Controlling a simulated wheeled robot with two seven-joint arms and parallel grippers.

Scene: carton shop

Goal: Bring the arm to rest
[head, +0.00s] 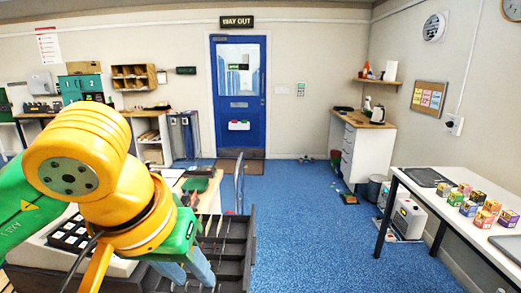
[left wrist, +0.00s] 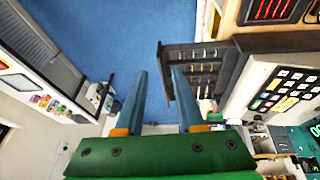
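My left arm, yellow and green, comes in from the left in the head view. Its gripper (head: 192,272) points down at the lower edge, beside a dark drawer with compartments (head: 236,249). In the left wrist view the two blue-grey fingers (left wrist: 159,85) are apart with nothing between them, so it is open. The drawer (left wrist: 176,58) shows just beyond and beside the right finger there; I cannot tell whether they touch. My right gripper is in neither view.
A till with dark keys (head: 72,236) stands under my left arm. A white table (head: 448,218) with several small cartons (head: 468,208) is at the right. A white cabinet (head: 366,150) stands at the right wall.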

